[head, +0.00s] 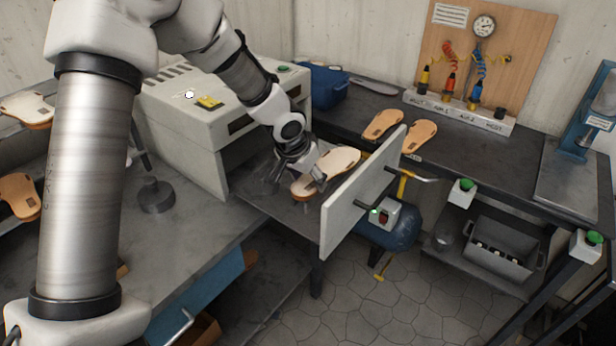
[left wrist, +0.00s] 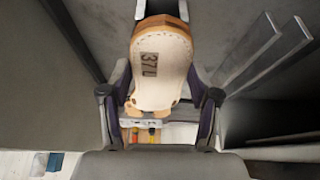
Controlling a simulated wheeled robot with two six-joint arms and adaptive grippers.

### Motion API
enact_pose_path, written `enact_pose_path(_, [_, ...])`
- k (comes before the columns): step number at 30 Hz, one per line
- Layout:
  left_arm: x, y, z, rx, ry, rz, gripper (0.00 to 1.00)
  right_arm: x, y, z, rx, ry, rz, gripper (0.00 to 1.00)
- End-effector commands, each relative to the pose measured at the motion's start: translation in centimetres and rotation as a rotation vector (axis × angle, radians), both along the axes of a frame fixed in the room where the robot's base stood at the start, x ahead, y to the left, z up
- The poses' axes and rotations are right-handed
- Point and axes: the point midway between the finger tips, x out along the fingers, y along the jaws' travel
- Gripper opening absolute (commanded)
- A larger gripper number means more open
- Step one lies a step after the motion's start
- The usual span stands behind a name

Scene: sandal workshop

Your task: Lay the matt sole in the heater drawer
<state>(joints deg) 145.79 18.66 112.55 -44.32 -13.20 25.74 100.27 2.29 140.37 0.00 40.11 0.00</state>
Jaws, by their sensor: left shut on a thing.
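My left gripper (head: 308,170) is shut on a pale sole (head: 334,165), over the pulled-out heater drawer (head: 256,187). I cannot tell whether the sole touches the drawer's floor or hangs just above it. In the left wrist view the sole (left wrist: 160,75) shows between the two fingers (left wrist: 160,112), with "37L" marked on its pale face. The drawer's white front panel (head: 350,205) stands just right of the sole. The cream heater (head: 190,135) is behind and left of the drawer. Whether the held sole is matt is hard to tell. My right gripper is not in view.
Two tan soles (head: 382,124) lie on the back bench, just past the drawer front. More soles (head: 20,196) lie at the far left. A blue bin (head: 325,86) stands beside the heater. A round metal weight (head: 156,196) sits on the left bench.

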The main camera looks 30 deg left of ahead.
Motion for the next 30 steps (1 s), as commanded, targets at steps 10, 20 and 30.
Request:
enact_pose_path(10, [0.0, 0.0, -0.5, 0.000, -0.001, 0.000, 0.24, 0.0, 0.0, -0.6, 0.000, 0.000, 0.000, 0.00])
enact_pose_path(20, [0.0, 0.0, -0.5, 0.000, 0.000, 0.000, 0.91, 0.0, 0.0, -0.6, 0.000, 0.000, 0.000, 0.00])
enact_pose_path(30, [-0.9, 0.0, 1.9, -0.001, -0.004, 0.001, 0.91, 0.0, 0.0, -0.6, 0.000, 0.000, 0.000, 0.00])
